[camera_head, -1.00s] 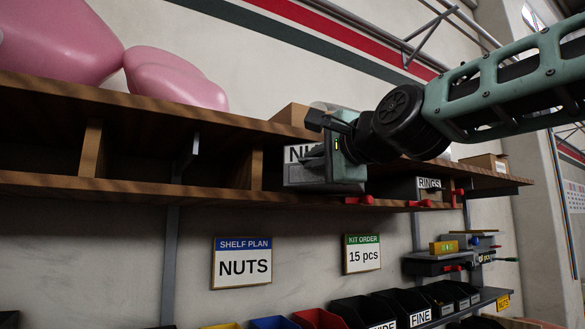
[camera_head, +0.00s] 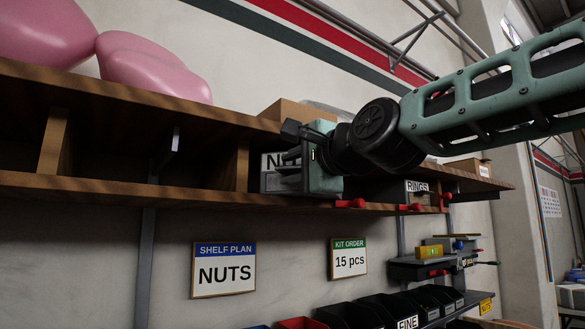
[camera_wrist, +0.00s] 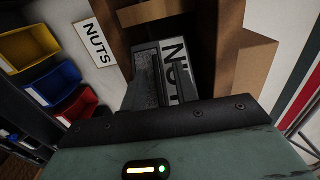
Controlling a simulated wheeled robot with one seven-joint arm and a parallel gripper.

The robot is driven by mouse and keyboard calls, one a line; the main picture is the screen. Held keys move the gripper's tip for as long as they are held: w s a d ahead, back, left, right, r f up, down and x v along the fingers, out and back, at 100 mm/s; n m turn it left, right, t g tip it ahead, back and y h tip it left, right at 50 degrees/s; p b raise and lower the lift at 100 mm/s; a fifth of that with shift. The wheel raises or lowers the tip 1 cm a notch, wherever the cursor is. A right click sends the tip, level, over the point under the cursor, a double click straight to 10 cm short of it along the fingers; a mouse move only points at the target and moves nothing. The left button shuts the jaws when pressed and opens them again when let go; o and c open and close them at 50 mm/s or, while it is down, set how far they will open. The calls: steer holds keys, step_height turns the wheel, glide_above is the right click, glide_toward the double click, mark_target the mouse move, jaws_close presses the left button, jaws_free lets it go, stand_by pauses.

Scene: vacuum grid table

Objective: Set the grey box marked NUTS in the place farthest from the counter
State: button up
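The grey box marked NUTS (camera_head: 269,182) is on the upper wooden shelf (camera_head: 130,187), just right of a wooden divider, with its label partly hidden by my gripper. My gripper (camera_head: 290,155) is at its front and appears shut on it. In the wrist view the box (camera_wrist: 175,55) stands between brown boards, with its label turned sideways. Whether the box touches the shelf board cannot be told.
Empty bays lie left of the divider (camera_head: 237,167). A box labelled RINGS (camera_head: 395,190) is to the right, with red clips (camera_head: 350,203) along the shelf edge. A cardboard box (camera_head: 290,108) and pink balloon-like shapes (camera_head: 150,70) are above. A "SHELF PLAN NUTS" sign (camera_head: 224,270) hangs below.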

steer(key=shift+r, duration=0.25)
steer(key=b+v, duration=0.5)
steer(key=v, duration=0.7)
steer(key=shift+f, duration=0.15)
